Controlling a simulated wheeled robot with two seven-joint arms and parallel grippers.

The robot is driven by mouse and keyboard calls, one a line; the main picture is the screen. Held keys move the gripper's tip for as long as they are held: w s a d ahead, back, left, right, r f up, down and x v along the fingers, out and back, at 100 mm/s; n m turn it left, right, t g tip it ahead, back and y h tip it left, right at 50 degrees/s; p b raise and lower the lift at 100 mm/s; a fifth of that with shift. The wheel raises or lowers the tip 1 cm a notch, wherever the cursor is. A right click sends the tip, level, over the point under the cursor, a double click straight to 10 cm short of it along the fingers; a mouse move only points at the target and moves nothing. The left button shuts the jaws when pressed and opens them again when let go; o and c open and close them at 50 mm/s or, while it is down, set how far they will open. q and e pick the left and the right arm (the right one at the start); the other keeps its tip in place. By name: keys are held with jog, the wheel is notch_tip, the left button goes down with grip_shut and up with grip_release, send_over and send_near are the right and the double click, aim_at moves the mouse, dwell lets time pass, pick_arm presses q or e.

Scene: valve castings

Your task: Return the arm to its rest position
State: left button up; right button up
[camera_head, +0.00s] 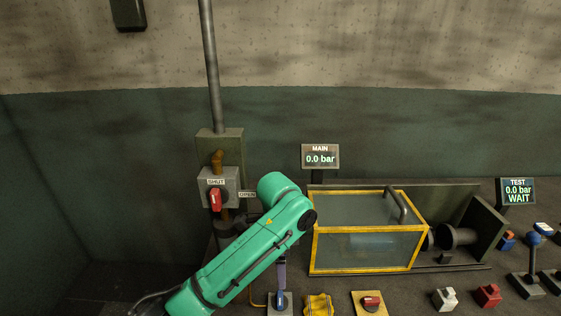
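My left arm (245,258), green with dark joints, comes in from the lower left and reaches up to the middle of the view. Its bent upper end stands between the valve box and the yellow-framed case. No fingers of my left gripper show, and what the arm hides behind it I cannot tell. My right arm and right gripper are not in view. A grey valve box (230,183) on the pipe carries a red handle (215,200), standing upright below the SHUT label. An OPEN label is at its right.
A clear case with a yellow frame (368,271) stands right of my arm. The MAIN display (320,157) reads 0.0 bar; the TEST display (517,191) reads 0.0 bar, WAIT.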

pick_arm(q)
jog(key=s+a+f+n+t+h, duration=0.1)
jog(key=s+a+f+n+h, duration=0.25)
jog(key=s+f+n, duration=0.5)
jog(key=s+a+f+n+t+y, duration=0.15)
jog(key=s+a+n, duration=0.3)
jog(key=a, duration=0.55)
jog(key=s+a+f+n+t+y, duration=0.1)
jog(key=s+a+f+n+y, duration=0.15)
jog(key=s+a, duration=0.55)
notch_tip(320, 180, down, 23)
jog(key=a+g+b, duration=0.1)
jog(key=a, duration=0.1)
jog(key=s+a+f+g+b, duration=0.1)
jog(key=s+a+f, duration=0.1)
jog(key=s+f, duration=1.4)
jog(key=shift+s+a, duration=0.25)
jog(key=shift+s, duration=0.2)
jog(key=shift+g, duration=0.25)
